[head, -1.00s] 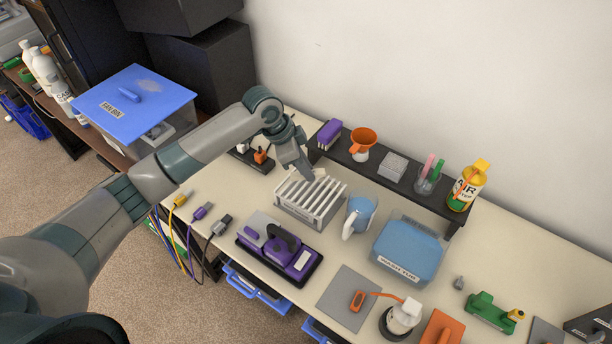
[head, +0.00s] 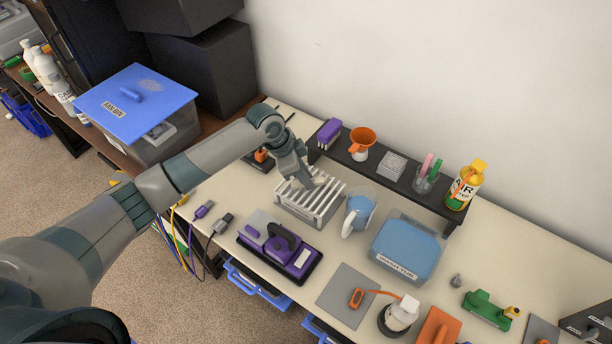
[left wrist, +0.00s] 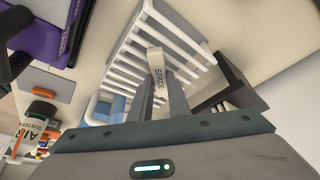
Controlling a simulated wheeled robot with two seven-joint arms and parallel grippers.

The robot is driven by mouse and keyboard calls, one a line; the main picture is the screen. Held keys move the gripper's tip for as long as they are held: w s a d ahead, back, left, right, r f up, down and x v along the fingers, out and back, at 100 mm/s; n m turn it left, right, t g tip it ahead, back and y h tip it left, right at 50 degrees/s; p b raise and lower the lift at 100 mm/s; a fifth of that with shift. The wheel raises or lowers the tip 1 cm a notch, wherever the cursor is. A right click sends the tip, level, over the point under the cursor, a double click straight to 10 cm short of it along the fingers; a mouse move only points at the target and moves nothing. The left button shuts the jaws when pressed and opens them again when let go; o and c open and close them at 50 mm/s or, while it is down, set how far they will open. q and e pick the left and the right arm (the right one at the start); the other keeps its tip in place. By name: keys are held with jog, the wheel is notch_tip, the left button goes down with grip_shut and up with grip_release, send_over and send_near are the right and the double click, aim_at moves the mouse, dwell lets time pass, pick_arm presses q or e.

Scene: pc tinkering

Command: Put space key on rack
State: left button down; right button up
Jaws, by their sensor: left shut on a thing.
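The space key (left wrist: 156,62) is a small pale bar lettered SPACE, held between the fingers of my left gripper (left wrist: 161,84) in the left wrist view. The rack (head: 303,217) is a pale slotted drying rack in the middle of the table; its slats (left wrist: 128,68) also show behind the key in the left wrist view. In the head view my left gripper (head: 307,185) is over the rack's upper left part, fingers pointing down at the slats. The key is mostly hidden there. I cannot tell whether it touches the slats. My right gripper is not in view.
A blue pitcher (head: 361,212) stands close on the rack's right, with a blue tub (head: 408,248) beyond it. A purple device on a black tray (head: 279,247) lies in front. A dark raised shelf (head: 400,186) with several items runs behind.

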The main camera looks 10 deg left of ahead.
pick_arm(q)
jog(key=c, duration=1.7)
grip_release()
jog(key=shift+o, duration=0.2)
jog(key=shift+r, duration=0.1)
jog(key=shift+a+r, duration=0.25)
jog(key=shift+r, duration=0.2)
jog(key=b+v, duration=0.2)
jog(key=v, duration=0.9)
